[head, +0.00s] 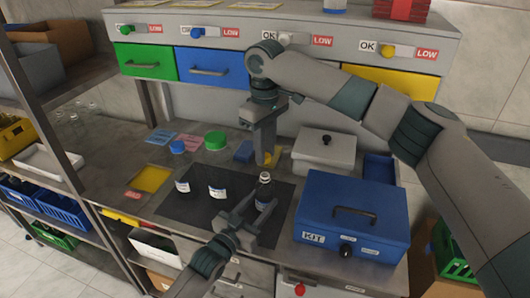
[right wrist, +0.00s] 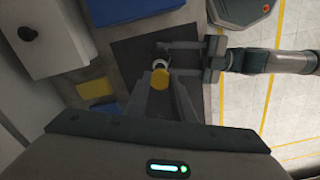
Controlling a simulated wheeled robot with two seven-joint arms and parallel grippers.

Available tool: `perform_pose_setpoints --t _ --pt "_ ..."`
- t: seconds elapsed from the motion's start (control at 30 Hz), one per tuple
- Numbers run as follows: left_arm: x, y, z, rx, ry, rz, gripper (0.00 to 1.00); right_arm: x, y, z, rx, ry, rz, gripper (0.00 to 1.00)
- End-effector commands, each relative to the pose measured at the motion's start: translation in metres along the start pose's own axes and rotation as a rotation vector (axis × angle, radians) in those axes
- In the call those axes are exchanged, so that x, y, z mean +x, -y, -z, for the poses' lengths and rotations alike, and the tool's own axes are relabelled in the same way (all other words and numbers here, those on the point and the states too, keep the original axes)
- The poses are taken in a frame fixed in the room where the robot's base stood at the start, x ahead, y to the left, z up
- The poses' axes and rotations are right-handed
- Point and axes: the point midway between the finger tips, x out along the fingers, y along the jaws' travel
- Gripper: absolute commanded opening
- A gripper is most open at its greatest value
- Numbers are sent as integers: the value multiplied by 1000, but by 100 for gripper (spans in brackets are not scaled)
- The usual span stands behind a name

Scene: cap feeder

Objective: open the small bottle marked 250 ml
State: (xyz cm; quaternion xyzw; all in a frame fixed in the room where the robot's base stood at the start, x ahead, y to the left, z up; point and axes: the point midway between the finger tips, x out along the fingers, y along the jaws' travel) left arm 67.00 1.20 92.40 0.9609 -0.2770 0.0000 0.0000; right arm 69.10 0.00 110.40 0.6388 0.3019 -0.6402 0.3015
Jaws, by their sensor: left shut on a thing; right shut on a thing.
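A small dark bottle (head: 264,190) with a white label stands upright over the dark mat (head: 200,212) in the head view. Its mark is too small to read. My left gripper (head: 252,212) is shut around its body from the front. The bottle's pale top shows bare in the head view. My right gripper (head: 268,160) points down just behind and above the bottle, shut on a yellow cap (right wrist: 160,80). In the right wrist view the cap sits between the fingers, beside a white ring (right wrist: 160,63) at the bottle's neck; the gap between them is hard to judge.
Two more labelled bottles, one left (head: 183,186) and one nearer (head: 217,192), stand on the mat. A green lid (head: 215,140), a blue lid (head: 178,147) and a blue block (head: 243,151) lie behind. The blue kit box (head: 350,225) and a grey lidded box (head: 323,155) stand right.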

Motion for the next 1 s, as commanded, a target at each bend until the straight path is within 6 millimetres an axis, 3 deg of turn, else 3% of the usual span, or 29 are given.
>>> perform_pose_setpoints --t 0.03,0.07,0.13,0.17,0.63,1.0 --pt "0 0 0 0 0 0 0 0 0 0 0 0 0 0" --pt "0 0 0 0 0 0 46 0 0 0 0 0 0 0" --pt "0 0 0 0 0 0 62 0 0 0 0 0 0 0" --pt "0 0 0 0 0 0 65 0 0 0 0 0 0 0" --pt "-8 0 -2 0 1 0 65 2 0 0 0 0 0 0" --pt "-61 0 -3 1 2 0 65 15 0 0 0 0 0 0"
